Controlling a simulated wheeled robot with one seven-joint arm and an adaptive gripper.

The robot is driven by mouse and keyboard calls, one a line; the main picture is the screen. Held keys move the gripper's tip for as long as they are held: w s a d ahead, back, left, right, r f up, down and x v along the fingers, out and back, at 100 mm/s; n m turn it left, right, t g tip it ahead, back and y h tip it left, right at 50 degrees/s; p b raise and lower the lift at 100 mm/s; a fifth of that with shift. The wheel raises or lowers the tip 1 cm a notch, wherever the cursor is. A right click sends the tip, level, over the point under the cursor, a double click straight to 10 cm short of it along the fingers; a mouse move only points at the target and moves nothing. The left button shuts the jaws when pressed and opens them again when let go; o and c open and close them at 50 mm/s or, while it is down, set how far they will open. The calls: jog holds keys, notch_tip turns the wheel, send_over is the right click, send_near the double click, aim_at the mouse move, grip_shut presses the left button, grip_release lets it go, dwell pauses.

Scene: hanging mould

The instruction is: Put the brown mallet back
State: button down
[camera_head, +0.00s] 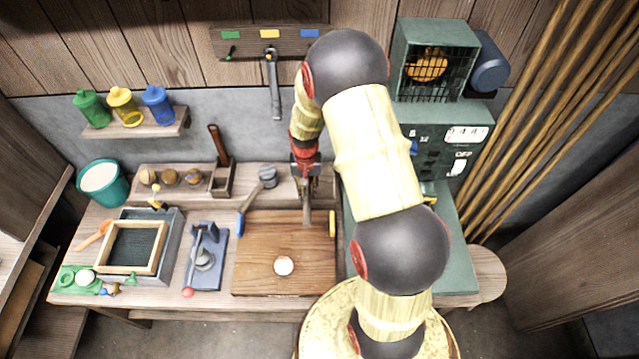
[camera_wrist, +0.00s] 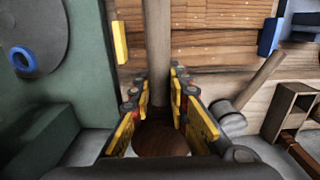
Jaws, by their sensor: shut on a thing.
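My gripper (camera_head: 306,172) is above the back edge of the wooden board. In the wrist view its yellow-padded fingers (camera_wrist: 160,105) are closed around a mallet. The mallet's round brown head (camera_wrist: 160,138) shows low between the fingers, and its pale shaft (camera_wrist: 158,45) runs away up the picture. In the head view only the shaft (camera_head: 307,214) shows below the fingers; the head is hidden. A wall rack (camera_head: 250,45) carries green, yellow and blue labels.
A grey-headed mallet with a blue-ended handle (camera_head: 267,177) leans left of my gripper. A wooden holder (camera_head: 222,180) has a brown-handled tool in it. The board (camera_head: 265,250) bears a white disc. A green machine (camera_head: 430,135) stands close on the right.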

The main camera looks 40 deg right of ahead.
jog(key=w+d+f, duration=0.2)
jog(key=d, duration=0.1)
jog(key=w+d, duration=0.1)
jog(key=d, duration=0.1)
jog(key=shift+w+d+f, duration=0.15)
jog(key=shift+d+f, duration=0.1)
jog(key=shift+f, duration=0.15)
jog(key=d+f, duration=0.1)
jog(key=w+d+f, duration=0.1)
jog(key=f, duration=0.1)
jog(key=w+d+f, duration=0.1)
jog(key=shift+w+d+f, duration=0.2)
jog(key=shift+f, duration=0.15)
jog(key=shift+w+d+f, duration=0.25)
jog(key=shift+d+f, duration=0.1)
jog(key=shift+f, duration=0.2)
notch_tip(320, 180, down, 3)
jog(key=shift+w+d+f, duration=0.1)
jog(key=shift+f, duration=0.05)
jog(key=shift+b, duration=0.3)
jog(key=c, duration=2.2)
grip_release()
jog(key=shift+f, duration=0.15)
jog(key=o, duration=0.5)
